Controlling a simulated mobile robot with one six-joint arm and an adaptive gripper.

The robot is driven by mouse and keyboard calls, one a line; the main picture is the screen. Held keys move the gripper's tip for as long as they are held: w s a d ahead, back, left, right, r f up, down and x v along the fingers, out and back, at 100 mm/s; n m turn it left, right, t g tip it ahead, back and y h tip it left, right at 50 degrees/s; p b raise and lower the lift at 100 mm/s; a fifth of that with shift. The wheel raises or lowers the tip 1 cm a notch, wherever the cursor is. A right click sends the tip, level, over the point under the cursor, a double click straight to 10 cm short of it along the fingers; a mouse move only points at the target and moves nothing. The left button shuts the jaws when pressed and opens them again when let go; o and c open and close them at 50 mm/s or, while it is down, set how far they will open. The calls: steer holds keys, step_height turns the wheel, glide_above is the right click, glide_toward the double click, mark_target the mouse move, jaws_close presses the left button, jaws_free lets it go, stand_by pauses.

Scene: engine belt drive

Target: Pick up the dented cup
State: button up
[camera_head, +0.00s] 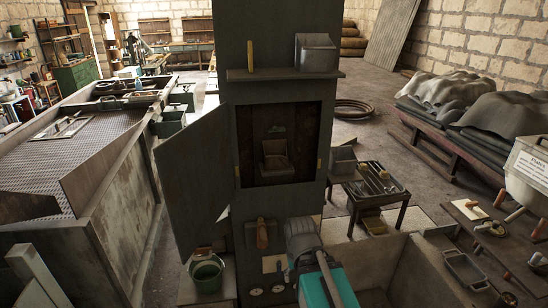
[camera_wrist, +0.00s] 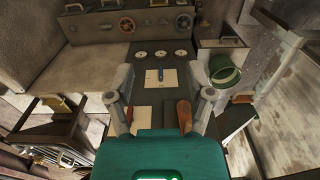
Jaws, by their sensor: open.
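My gripper (camera_wrist: 164,92) is open in the wrist view, its two grey fingers spread apart with nothing held between them. In the head view my gripper (camera_head: 303,246) is in front of the lower part of the dark column, above the teal wrist. I cannot surely make out a dented cup in either view. A green round bucket-like container (camera_head: 208,274) stands low to the left of the column. A similar green container (camera_wrist: 223,70) shows right of the fingers in the wrist view. I cannot tell whether it is dented.
A dark column (camera_head: 228,100) holds a shelf (camera_head: 275,75) with a grey metal bin (camera_head: 316,53). Its cabinet door (camera_head: 195,170) stands open to the left. A wooden-handled item (camera_head: 262,234) hangs below. A tool table (camera_head: 368,190) stands to the right.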

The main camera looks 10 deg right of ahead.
steer(key=shift+c, duration=0.2)
steer(key=shift+c, duration=1.1)
steer(key=shift+w+a, duration=0.15)
steer(key=shift+w, duration=0.05)
steer(key=shift+c, duration=0.2)
steer(key=w+a+r+m+t+y, duration=0.35)
steer(key=w+a+m+t, duration=0.2)
steer(key=w, duration=0.35)
steer(key=w+a+r+m+t+y, duration=0.35)
steer(key=w+a+r+m, duration=0.2)
steer(key=w, duration=0.35)
steer(key=w+d+r+m+t+h, duration=0.3)
steer(key=w+d+r+m+t, duration=0.1)
steer(key=m, duration=0.8)
steer(key=w+d+r+m+t+h, duration=0.4)
steer(key=w+m, duration=0.4)
steer(key=m, duration=0.5)
steer(key=shift+r+t+p, duration=0.45)
steer(key=shift+r+t, duration=0.05)
steer(key=shift+r, duration=0.75)
steer(key=shift+w, duration=0.15)
